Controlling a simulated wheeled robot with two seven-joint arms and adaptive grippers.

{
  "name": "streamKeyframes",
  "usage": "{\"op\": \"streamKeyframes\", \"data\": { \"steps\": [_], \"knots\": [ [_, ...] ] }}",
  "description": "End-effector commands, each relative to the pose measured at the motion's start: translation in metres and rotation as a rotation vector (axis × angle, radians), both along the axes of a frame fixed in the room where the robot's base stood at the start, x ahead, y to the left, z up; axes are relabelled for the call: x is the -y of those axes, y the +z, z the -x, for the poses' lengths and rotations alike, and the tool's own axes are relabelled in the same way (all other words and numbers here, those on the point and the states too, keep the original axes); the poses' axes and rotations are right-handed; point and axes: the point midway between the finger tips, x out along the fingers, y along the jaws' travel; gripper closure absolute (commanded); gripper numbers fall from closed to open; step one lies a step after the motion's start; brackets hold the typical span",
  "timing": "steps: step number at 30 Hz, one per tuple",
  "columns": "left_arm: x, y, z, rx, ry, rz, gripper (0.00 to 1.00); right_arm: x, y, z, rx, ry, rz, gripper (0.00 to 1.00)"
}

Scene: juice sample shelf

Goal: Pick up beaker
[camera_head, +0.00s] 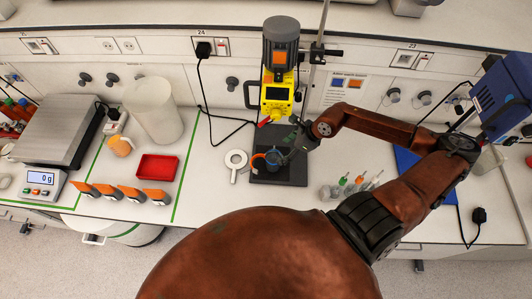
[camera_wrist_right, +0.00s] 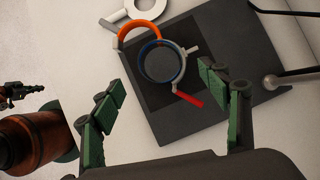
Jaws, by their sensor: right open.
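The beaker (camera_head: 273,159) looks like a round, dark vessel with a blue rim. It stands upright on a dark base plate (camera_head: 291,177) under the yellow stirrer motor (camera_head: 278,92). In the right wrist view, the beaker (camera_wrist_right: 160,64) is just ahead of the fingertips, with an orange curved piece (camera_wrist_right: 138,32) beside it and a clamp with a red handle (camera_wrist_right: 187,98) at its side. My right gripper (camera_head: 288,146) is open and empty; its two green-padded fingers (camera_wrist_right: 161,84) are spread either side of the beaker's near edge. My left gripper is not visible.
A white ring-shaped piece (camera_head: 236,160) lies left of the base plate. Small bottles (camera_head: 345,187) stand to its right. A red tray (camera_head: 157,168), orange-topped items (camera_head: 120,191), a white cylinder (camera_head: 152,108) and a scale (camera_head: 60,135) are at left. A metal rod rises behind the plate.

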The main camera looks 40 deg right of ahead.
Motion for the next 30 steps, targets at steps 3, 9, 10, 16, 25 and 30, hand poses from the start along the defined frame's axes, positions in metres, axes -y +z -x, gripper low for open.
{"op": "streamKeyframes", "data": {
  "steps": [3,9,10,16,25,30],
  "knots": [
    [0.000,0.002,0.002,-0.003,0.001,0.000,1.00,-0.005,-0.008,-0.004,-0.001,0.000,-0.004,0.31],
    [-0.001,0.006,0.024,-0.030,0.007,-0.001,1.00,-0.012,-0.025,-0.014,-0.001,0.004,-0.003,0.31],
    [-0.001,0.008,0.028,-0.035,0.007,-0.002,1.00,-0.013,-0.027,-0.015,-0.001,0.004,-0.003,0.31],
    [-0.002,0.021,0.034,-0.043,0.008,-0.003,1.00,-0.019,-0.049,-0.026,-0.001,0.002,-0.005,0.31],
    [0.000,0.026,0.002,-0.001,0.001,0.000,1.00,-0.023,-0.068,-0.031,-0.002,0.001,-0.001,0.31],
    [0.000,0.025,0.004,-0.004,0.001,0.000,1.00,-0.023,-0.068,-0.031,-0.002,0.001,-0.001,0.34]
  ]
}}
